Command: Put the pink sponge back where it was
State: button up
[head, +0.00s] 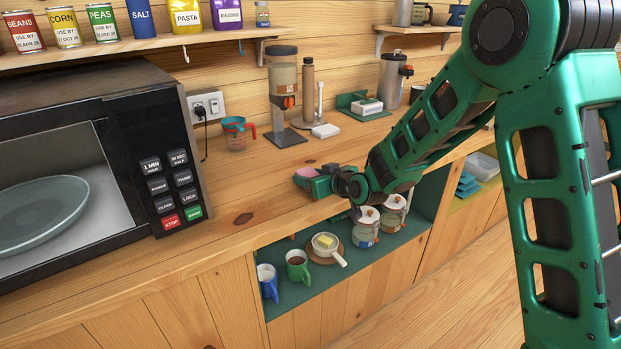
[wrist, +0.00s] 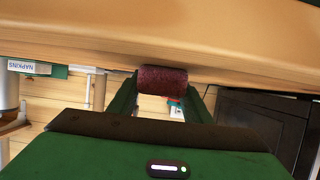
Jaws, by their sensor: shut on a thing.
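The pink sponge (head: 305,172) is in my gripper (head: 313,180) in the head view, close to the front edge of the wooden counter (head: 262,190). In the wrist view the sponge (wrist: 163,80) looks dark pink in shadow and sits between the two green fingers of my gripper (wrist: 163,88). The gripper is shut on it. I cannot tell whether the sponge touches the counter.
A microwave (head: 160,120) with an open front stands at the left. A measuring cup (head: 237,135), a dispenser (head: 283,90) and a napkin holder (head: 364,105) stand at the back. Below, the green shelf (head: 320,285) holds mugs, a pan and jars. The counter's middle is clear.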

jog(key=o, duration=0.9)
jog(key=v, duration=1.2)
jog(key=shift+d, duration=0.15)
